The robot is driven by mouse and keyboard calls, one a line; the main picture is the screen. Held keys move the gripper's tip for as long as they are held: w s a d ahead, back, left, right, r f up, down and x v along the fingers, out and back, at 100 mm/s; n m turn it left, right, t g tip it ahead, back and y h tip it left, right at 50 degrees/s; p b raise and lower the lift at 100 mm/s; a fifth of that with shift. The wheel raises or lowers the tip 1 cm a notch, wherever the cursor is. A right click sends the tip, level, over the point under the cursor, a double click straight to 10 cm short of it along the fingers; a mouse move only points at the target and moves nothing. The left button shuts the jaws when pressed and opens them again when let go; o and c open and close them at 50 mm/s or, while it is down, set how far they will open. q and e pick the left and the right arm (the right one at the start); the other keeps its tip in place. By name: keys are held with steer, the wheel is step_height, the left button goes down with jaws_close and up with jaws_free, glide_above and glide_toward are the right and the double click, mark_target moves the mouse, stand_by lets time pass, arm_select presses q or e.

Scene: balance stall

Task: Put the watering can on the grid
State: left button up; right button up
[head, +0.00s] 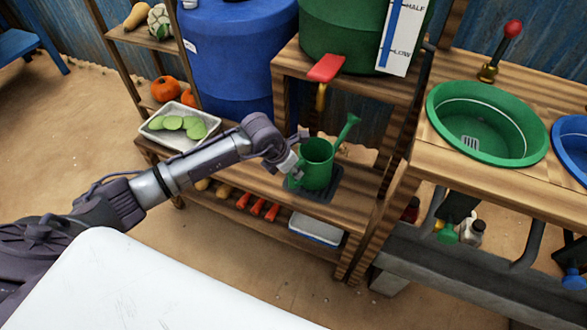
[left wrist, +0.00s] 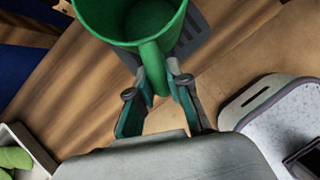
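The green watering can (head: 317,163) is upright over the dark slatted grid (head: 325,195) on the wooden shelf, its spout pointing up and right. I cannot tell whether its base touches the grid. My left gripper (head: 297,166) is at the can's left side. In the left wrist view the gripper (left wrist: 157,78) has one finger on each side of the can's handle (left wrist: 152,58), with the tips close against it, and looks shut on it. Part of the grid (left wrist: 193,34) shows beyond the can there. My right gripper is not in view.
A white tray of green slices (head: 155,135) stands left of my arm. A red tap lever (head: 326,68) and spout sit above the can, under a green barrel (head: 340,30). Carrots and a blue-and-white box (head: 316,231) lie on the shelf below. A green basin (head: 485,125) stands at right.

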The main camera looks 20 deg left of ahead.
arm_select(q)
steer(key=o, duration=0.4)
steer(key=shift+o, duration=0.2)
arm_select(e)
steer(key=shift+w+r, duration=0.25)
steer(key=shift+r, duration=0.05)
arm_select(q)
steer(key=shift+r, duration=0.1)
steer(key=p+v, duration=0.1)
steer(key=v, duration=1.1)
steer(key=shift+p, duration=0.35)
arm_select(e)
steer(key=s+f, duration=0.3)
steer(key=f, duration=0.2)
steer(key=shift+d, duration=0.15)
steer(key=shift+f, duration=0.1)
